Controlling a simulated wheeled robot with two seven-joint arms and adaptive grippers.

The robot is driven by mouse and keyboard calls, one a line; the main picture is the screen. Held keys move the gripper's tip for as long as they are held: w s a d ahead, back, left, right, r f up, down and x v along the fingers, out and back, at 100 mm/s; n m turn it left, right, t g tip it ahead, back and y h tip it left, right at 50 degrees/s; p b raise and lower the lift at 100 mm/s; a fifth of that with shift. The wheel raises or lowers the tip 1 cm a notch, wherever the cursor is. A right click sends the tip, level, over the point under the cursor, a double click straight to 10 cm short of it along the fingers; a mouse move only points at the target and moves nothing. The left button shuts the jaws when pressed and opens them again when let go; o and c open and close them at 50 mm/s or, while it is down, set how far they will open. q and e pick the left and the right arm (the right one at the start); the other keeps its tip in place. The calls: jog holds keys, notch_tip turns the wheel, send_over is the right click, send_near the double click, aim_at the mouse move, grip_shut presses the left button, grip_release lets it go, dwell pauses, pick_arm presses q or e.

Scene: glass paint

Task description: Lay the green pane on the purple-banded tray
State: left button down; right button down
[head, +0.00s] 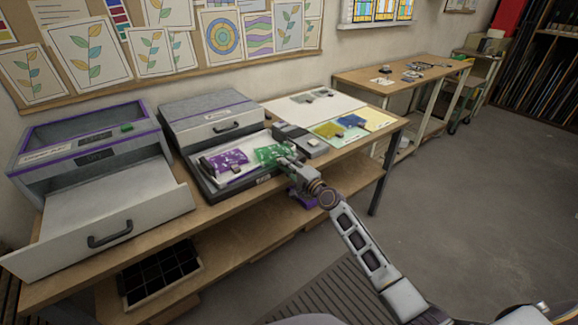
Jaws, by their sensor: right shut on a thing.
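The green pane (268,154) is at the right end of the open dark-rimmed tray (207,188), beside a purple pane (228,158). My right gripper (284,160) is shut on the green pane's near right edge; whether the pane touches the tray floor I cannot tell. On the left stands a grey box with purple bands (92,136), and its wide grey tray (118,190) is pulled out in front with a dark handle. That tray's visible floor looks bare. My left gripper is not in view.
A closed grey unit (215,116) stands behind the dark-rimmed tray. A dark compartmented crate (160,275) is on the lower shelf. The floor at right is clear.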

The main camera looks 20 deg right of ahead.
jog(key=c, duration=1.4)
grip_release()
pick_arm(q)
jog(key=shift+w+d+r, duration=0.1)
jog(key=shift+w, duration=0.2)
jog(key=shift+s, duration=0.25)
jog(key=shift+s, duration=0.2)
pick_arm(e)
jog(key=shift+r, duration=0.2)
jog(key=shift+r+p, duration=0.35)
jog(key=shift+p, duration=0.2)
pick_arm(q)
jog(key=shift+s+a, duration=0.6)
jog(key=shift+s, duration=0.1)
pick_arm(e)
jog(key=shift+v, duration=6)
